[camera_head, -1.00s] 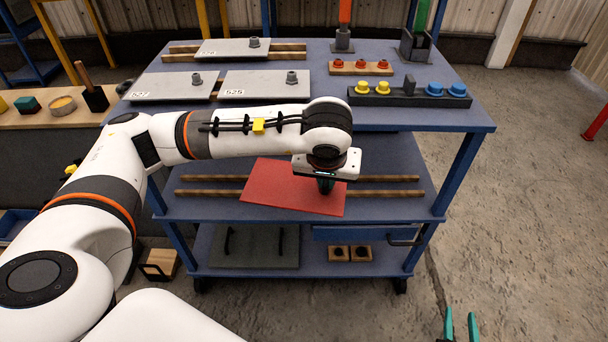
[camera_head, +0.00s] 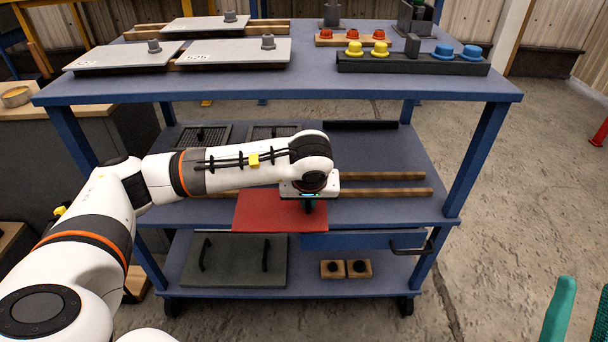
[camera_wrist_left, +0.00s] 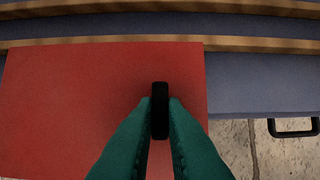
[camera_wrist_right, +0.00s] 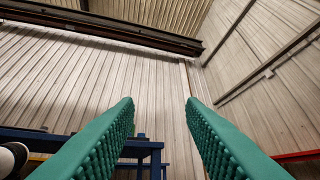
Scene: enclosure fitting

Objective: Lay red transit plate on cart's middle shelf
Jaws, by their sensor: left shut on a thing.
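The red transit plate (camera_head: 268,211) is at the front of the cart's middle shelf (camera_head: 395,207). My left gripper (camera_head: 309,206) is shut on the plate's black upright handle (camera_wrist_left: 160,108). The plate looks about level, its near part reaching out past the shelf's front edge. In the left wrist view the plate's far edge (camera_wrist_left: 100,42) lies along the nearer wooden rail (camera_wrist_left: 260,45). I cannot tell whether it touches the rail or shelf. My right gripper (camera_head: 580,312) is open and empty, away from the cart at lower right.
The top shelf (camera_head: 300,88) above carries grey plates (camera_head: 235,52) and a block with yellow and blue knobs (camera_head: 415,64). Dark grilles (camera_head: 200,136) lie behind the rails. A blue drawer (camera_head: 350,241) hangs below.

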